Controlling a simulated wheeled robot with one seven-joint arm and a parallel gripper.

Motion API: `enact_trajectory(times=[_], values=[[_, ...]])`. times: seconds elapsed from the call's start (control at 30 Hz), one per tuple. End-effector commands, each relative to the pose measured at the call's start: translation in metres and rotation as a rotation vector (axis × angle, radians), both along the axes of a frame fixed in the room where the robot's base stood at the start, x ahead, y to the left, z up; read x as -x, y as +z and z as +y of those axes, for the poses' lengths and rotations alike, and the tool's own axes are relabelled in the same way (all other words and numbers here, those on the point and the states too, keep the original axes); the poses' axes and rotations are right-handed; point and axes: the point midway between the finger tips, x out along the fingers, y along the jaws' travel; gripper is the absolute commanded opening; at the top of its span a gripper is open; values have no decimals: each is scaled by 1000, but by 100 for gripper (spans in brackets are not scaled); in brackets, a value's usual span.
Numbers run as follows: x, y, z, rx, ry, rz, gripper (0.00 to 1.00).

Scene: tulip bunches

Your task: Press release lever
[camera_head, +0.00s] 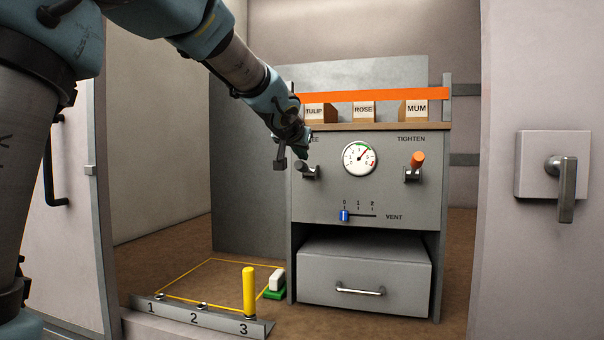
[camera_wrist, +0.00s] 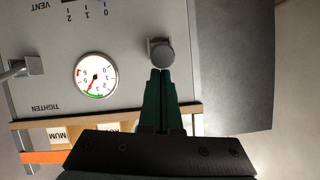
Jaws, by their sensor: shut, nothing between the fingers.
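My gripper (camera_head: 306,144) is just above the lever in the head view, partly hidden by my wrist. In the wrist view, my gripper (camera_wrist: 160,72) has its green fingers shut together, empty, with tips close to the lever. I cannot tell whether they touch it. The gauge (camera_head: 360,158) has its needle pointing up and right.
An orange-handled lever (camera_head: 416,162) sits under TIGHTEN. A blue vent slider (camera_head: 344,216) is at 0. Above are an orange bar (camera_head: 380,95) and labelled bins. A closed drawer (camera_head: 364,272) is below. A yellow post (camera_head: 249,292) stands at slot 3.

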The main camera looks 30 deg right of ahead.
Motion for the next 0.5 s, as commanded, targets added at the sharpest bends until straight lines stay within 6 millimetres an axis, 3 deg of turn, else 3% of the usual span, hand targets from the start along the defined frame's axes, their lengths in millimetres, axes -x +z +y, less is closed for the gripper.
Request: enact_trajectory(times=[0.03, 0.5], values=[[1, -14, 1, 11, 1, -12, 0], [6, -31, 5, 111, 0, -119, 0]])
